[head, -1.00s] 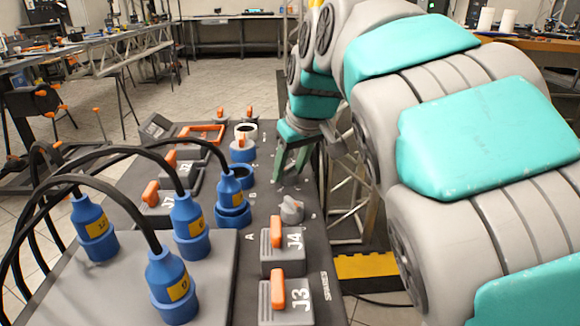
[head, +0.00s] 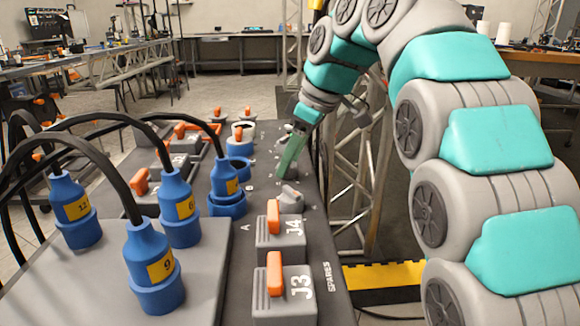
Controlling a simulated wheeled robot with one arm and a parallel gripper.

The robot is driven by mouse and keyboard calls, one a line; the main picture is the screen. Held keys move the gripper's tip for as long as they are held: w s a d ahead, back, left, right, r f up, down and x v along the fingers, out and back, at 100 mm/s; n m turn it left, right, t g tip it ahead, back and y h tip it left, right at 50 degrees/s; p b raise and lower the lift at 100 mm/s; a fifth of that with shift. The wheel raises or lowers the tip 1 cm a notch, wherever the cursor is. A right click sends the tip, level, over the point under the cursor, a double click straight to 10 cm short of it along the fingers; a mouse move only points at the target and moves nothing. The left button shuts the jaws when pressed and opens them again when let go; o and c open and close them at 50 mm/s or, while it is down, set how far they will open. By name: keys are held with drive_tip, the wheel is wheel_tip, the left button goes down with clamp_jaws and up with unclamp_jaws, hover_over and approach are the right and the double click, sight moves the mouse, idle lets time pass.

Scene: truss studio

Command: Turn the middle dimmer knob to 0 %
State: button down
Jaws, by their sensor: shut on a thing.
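My gripper (head: 289,165) reaches down to the panel with its green fingers close together, shut on the middle dimmer knob, which the fingers mostly hide. A grey dimmer knob (head: 289,196) stands just nearer to me, apart from the fingers, with a raised grip bar on top. The far dimmer knob cannot be made out behind the gripper. The knob's scale marks are too small to read.
Grey blocks J4 (head: 279,232) and J3 (head: 284,296) with orange levers stand on the panel in front. Blue plugs (head: 180,208) with thick black cables stand at left. A blue socket ring (head: 238,170) lies left of the gripper. A truss stand (head: 350,170) rises at right.

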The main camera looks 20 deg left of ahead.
drive_tip(key=n+p, duration=0.1)
drive_tip(key=n+g+p, duration=0.1)
drive_tip(key=n+p, duration=0.1)
drive_tip(key=shift+w+r, duration=0.1)
drive_tip(key=shift+r, duration=0.15)
drive_tip(key=shift+f+n+g+h+p, duration=0.1)
drive_tip(key=shift+n+g+h+p, duration=0.25)
drive_tip(key=shift+n+p, duration=0.65)
drive_tip(key=shift+a+f, duration=0.1)
drive_tip(key=shift+c, duration=1.8)
unclamp_jaws()
